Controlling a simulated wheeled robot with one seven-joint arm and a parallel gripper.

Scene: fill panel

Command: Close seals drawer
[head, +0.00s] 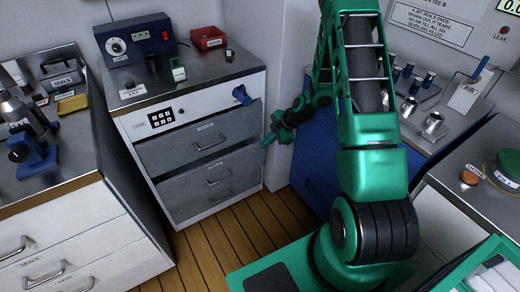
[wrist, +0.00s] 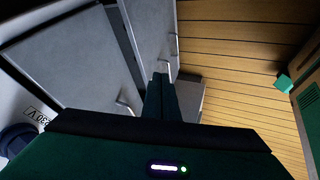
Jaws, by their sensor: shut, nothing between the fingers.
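My gripper (head: 268,141) is shut and empty in front of the right side of the middle cabinet, near its grey drawer fronts. In the wrist view its closed fingertips (wrist: 160,78) point toward grey fronts with bar handles. The middle cabinet has an upper grey drawer (head: 180,148) and lower grey drawers (head: 190,198); their small labels are too blurred to read surely. White drawers (head: 75,235) with bar handles fill the left cabinet, and a label there seems to read SEALS. I cannot tell surely which drawer stands out or how far.
A blue knob (head: 241,95) sticks out at the middle cabinet's top right. A blue cabinet front (head: 312,160) stands behind my arm. Wooden floor (head: 235,238) is clear before the middle cabinet. A counter with a green round object (head: 506,168) is at the right.

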